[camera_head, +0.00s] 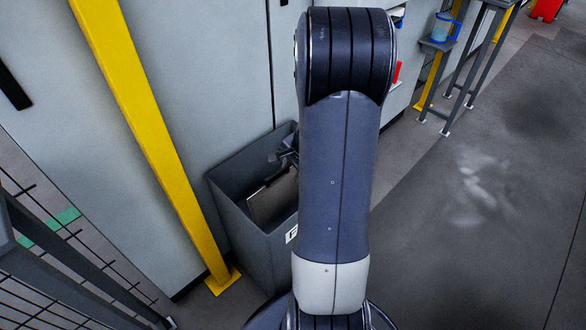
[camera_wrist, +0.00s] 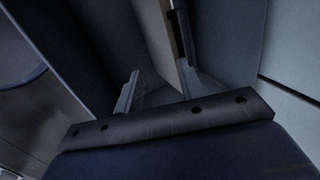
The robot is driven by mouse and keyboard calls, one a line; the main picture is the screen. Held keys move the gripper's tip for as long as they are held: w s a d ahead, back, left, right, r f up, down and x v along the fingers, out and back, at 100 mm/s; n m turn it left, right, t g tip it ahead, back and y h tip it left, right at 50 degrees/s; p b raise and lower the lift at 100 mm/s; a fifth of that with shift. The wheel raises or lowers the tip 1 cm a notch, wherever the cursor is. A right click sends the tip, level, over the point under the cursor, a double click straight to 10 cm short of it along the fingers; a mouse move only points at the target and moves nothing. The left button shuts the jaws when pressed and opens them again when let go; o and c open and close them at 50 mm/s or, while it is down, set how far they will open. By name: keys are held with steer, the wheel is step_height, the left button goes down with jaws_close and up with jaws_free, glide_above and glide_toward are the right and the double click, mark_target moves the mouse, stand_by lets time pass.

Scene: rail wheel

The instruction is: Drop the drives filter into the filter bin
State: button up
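The filter bin (camera_head: 270,247) is a tall, dark grey, open-topped box against the pale cabinets, with a white label on its front partly hidden by my arm. The drives filter (camera_head: 268,202), a flat grey-beige panel with a dark upper edge, is inside the bin and leans at a tilt. Its pale edge also shows in the wrist view (camera_wrist: 155,35). My gripper (camera_head: 288,153) is at the bin's back right, close to the filter's upper end. In the wrist view its two fingers (camera_wrist: 155,78) stand apart, with the filter's edge beyond them near the right finger.
A yellow post (camera_head: 150,130) stands just left of the bin. A mesh fence (camera_head: 60,265) is at the lower left. A small table with a blue jug (camera_head: 443,28) stands at the upper right. The floor on the right is clear.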

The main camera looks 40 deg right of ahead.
steer(key=p+v, duration=0.3)
steer(key=v, duration=0.7)
steer(key=shift+r, duration=0.4)
steer(key=shift+s, duration=0.15)
step_height(320, 180, up, 8)
steer(key=p, duration=0.7)
steer(key=shift+f, duration=0.1)
step_height(320, 180, down, 8)
steer(key=b, duration=0.7)
